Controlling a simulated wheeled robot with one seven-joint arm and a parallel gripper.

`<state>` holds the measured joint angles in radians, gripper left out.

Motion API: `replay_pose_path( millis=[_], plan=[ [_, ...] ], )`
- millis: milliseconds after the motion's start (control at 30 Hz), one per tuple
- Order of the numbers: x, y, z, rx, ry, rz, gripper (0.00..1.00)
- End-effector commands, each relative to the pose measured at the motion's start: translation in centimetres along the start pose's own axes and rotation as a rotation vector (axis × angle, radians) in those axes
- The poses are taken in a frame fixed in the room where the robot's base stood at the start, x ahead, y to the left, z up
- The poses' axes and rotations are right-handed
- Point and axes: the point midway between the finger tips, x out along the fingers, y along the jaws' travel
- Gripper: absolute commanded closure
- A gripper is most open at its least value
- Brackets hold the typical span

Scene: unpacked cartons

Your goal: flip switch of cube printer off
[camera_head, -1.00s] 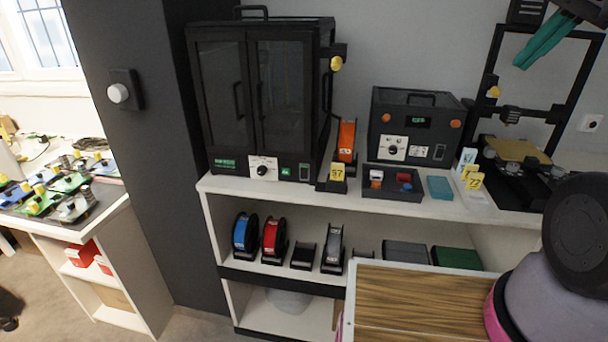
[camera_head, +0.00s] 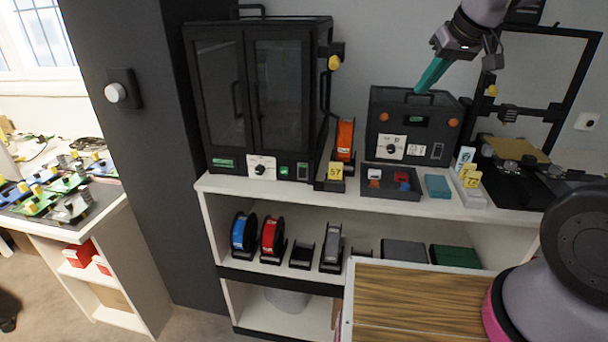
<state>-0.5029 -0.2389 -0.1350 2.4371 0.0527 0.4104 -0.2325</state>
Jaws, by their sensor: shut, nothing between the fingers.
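A black, boxy enclosed machine with two glass doors (camera_head: 258,95), likely the cube printer, stands at the left of the white shelf top. Its lower front panel has a dial (camera_head: 262,167), a green light and a dark rocker switch (camera_head: 303,171) at the right end. Which way the rocker is tipped is too small to tell. My gripper (camera_head: 421,89), with teal fingers, is shut and empty. Its fingers point down and left in front of or above the top of a smaller black box (camera_head: 400,125), well right of the enclosed machine. Whether they touch the box cannot be told.
The smaller box also has a display, dial and dark switch (camera_head: 437,151). An open-frame printer (camera_head: 535,90) stands at the right. An orange spool (camera_head: 345,140), yellow tag (camera_head: 335,172), parts tray (camera_head: 390,193) and teal block (camera_head: 437,187) occupy the shelf top.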

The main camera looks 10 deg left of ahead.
Motion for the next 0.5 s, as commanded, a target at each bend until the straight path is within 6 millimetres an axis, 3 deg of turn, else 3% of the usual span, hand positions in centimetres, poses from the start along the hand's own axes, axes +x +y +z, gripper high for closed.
replay_pose_path(
  millis=[33,267,500],
  plan=[
    [1.6,-1.1,0.0,-0.056,-0.012,-0.008,1.0],
    [8.0,-5.9,0.0,-0.324,-0.019,-0.032,1.0],
    [14.3,-11.7,1.7,-0.62,-0.011,-0.053,1.0]
  ],
)
